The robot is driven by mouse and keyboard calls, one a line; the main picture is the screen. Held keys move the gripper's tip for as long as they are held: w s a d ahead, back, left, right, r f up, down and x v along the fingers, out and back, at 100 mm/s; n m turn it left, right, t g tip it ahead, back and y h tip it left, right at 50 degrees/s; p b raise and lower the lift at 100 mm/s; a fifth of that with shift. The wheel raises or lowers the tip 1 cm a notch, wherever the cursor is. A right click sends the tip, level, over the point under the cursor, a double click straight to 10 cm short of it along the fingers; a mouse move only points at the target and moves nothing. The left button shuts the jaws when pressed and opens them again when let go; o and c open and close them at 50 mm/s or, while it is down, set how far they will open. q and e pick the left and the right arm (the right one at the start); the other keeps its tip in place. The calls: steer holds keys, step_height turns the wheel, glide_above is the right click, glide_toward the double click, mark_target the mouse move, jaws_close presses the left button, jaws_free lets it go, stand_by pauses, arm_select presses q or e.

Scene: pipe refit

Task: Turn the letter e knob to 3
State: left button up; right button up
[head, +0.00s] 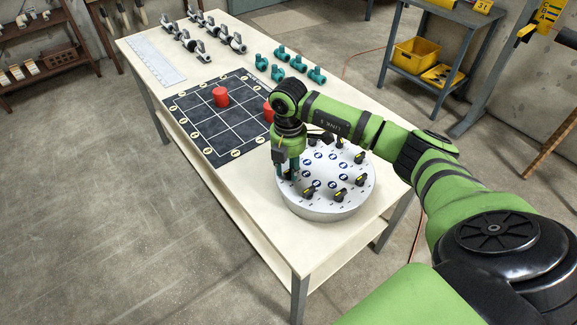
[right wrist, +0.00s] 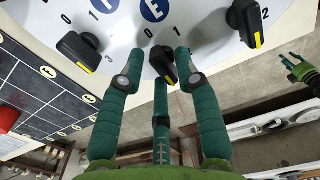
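A round silver-white panel (head: 325,208) with several black knobs stands on the near end of the table. My right gripper (head: 289,171) is low over its left edge. In the right wrist view its teal fingertips (right wrist: 158,65) stand apart around a black knob (right wrist: 164,64), with gaps seen at the sides. A blue letter disc (right wrist: 153,9), seemingly E, lies above that knob. The numbers 0 and 1 show by it; its yellow mark faces down and right. Its other numbers are hidden or unclear. My left gripper (right wrist: 291,62) shows small at the right, fingers apart and empty.
Neighbouring knobs (right wrist: 80,47) and (right wrist: 244,22) flank the gripped area closely. A dark grid mat (head: 203,132) with a red cylinder (head: 221,97) lies beyond the panel. Teal fittings (head: 297,63) and grey valves lie farther back. The table's left front edge is clear.

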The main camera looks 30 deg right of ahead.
stand_by(0.3)
step_height(320, 180, up, 12)
stand_by(0.5)
stand_by(0.4)
